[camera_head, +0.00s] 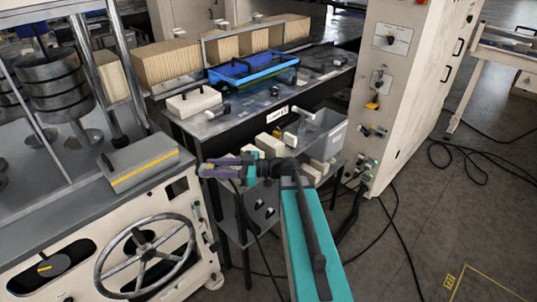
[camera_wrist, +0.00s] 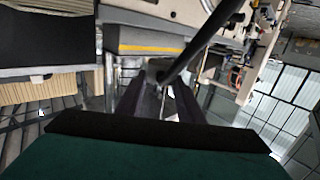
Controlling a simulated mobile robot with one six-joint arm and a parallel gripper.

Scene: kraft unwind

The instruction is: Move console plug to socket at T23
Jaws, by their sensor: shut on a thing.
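My gripper (camera_head: 206,168) is in front of the left machine, its purple fingers pointing left. In the wrist view the fingers (camera_wrist: 160,92) are shut on a dark plug (camera_wrist: 156,72), the console plug as far as I can tell. A thick black cable (camera_wrist: 205,40) runs from it to the upper right. In the head view the plug is hard to make out between the fingers. Sockets and plugs (camera_head: 366,168) with small green lights sit low on the beige cabinet at the right. No label T23 is legible, so I cannot tell which socket it is.
The left machine has a handwheel (camera_head: 146,256) and a grey box with a yellow stripe (camera_head: 140,165). A dark bench (camera_head: 240,115) holds a blue tray (camera_head: 252,82). The beige cabinet (camera_head: 400,90) stands right of it. Black cables (camera_head: 455,165) lie on the otherwise open floor.

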